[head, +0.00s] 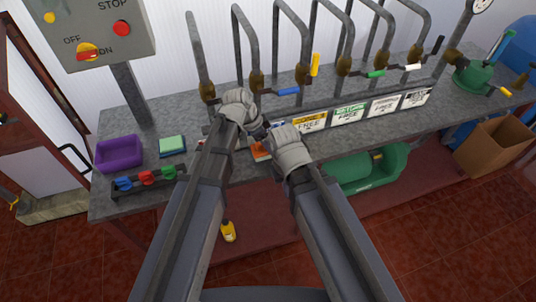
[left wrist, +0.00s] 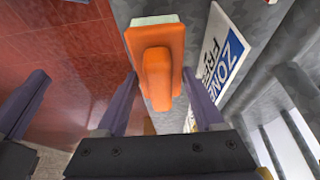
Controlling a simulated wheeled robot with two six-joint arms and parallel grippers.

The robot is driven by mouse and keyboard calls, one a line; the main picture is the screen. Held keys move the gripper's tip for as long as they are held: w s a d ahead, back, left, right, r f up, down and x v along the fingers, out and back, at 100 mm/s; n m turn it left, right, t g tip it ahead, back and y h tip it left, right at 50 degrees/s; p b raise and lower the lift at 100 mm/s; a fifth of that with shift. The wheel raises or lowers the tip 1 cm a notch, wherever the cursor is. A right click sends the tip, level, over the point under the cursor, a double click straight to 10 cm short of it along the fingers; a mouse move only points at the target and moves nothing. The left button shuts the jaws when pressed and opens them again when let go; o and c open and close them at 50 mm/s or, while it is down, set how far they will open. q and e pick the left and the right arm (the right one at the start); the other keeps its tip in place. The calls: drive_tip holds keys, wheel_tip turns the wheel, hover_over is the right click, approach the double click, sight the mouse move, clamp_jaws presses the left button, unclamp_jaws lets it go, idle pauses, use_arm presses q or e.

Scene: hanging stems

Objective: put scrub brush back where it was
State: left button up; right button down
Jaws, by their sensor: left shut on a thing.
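The scrub brush (left wrist: 155,60) has an orange back and handle with a pale strip at its far end. In the left wrist view its handle lies between the fingers of my left gripper (left wrist: 158,110), which is shut on it. In the head view a bit of the orange brush (head: 260,151) shows between my two wrists near the bench's front edge. I cannot tell whether it touches the bench. My right gripper (head: 270,133) is close beside the left one; its fingertips are mostly hidden, so its opening is unclear.
The grey bench (head: 115,131) carries a purple tray (head: 120,153), a green-topped sponge (head: 172,145) and a rack of coloured pieces (head: 148,179) at left. Bent pipes with coloured handles rise behind a row of zone labels (head: 350,113). A yellow bottle (head: 228,231) stands below.

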use_arm(q)
drive_tip(key=shift+f+b, duration=1.9)
drive_tip(key=shift+b, duration=0.05)
drive_tip(key=shift+r, duration=0.1)
drive_tip(key=o, duration=1.2)
